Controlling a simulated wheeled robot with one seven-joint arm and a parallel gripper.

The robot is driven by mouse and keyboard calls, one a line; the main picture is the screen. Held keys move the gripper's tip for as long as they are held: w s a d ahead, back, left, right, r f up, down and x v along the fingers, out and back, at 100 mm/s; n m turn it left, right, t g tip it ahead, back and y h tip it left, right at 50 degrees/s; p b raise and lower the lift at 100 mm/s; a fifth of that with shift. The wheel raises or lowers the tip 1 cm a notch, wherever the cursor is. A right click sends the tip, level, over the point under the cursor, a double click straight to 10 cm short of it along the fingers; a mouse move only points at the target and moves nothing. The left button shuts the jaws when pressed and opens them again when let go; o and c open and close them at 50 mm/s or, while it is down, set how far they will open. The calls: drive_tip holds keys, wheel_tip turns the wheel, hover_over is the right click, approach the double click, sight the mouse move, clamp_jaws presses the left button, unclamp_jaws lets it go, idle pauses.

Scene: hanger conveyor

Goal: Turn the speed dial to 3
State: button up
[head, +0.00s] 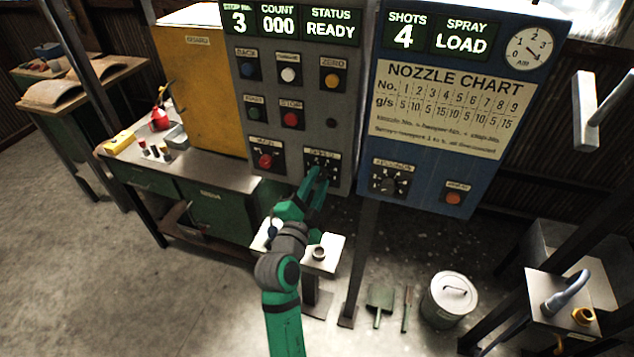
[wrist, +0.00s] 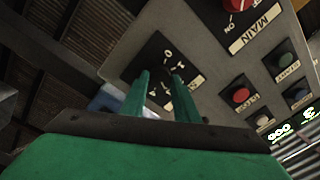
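The speed dial (head: 318,166) is a black plate with a dark knob, low on the grey control panel (head: 338,128). My green gripper (head: 318,180) reaches up to it and hides part of it in the head view. In the wrist view the dial plate (wrist: 146,66) lies straight ahead, with white digits around it. The two fingers of my gripper (wrist: 162,86) stand apart, with the dark knob showing between their tips. I cannot tell whether they touch the knob. The knob's pointer is hidden, so its setting cannot be read.
A red main switch (head: 265,161) sits left of the dial, and push buttons, including a red stop button (head: 291,119), sit above. The blue spray cabinet (head: 463,188) with another black dial (head: 389,184) stands close on the right. A small white stand (head: 325,262) is below my gripper.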

drive_tip(key=o, duration=0.4)
drive_tip(key=shift+c, duration=0.2)
drive_tip(key=shift+s, duration=0.1)
drive_tip(key=v, duration=1)
drive_tip(key=shift+s+a, duration=0.15)
drive_tip(key=shift+s, duration=0.15)
drive_tip(key=shift+f, duration=0.1)
drive_tip(key=s+d+f+n+g+y, duration=0.15)
drive_tip(key=s+f+n+y, duration=0.45)
drive_tip(key=s+f+n, duration=0.7)
drive_tip(key=s+d+f+n, duration=0.1)
drive_tip(key=s, duration=1.1)
drive_tip(key=s+d+f, duration=0.1)
drive_tip(key=s+f, duration=0.1)
drive_tip(key=s, duration=1)
drive_tip(key=shift+s+f+n+g, duration=0.15)
drive_tip(key=shift+f+n+g, duration=0.15)
drive_tip(key=shift+n+g, duration=0.15)
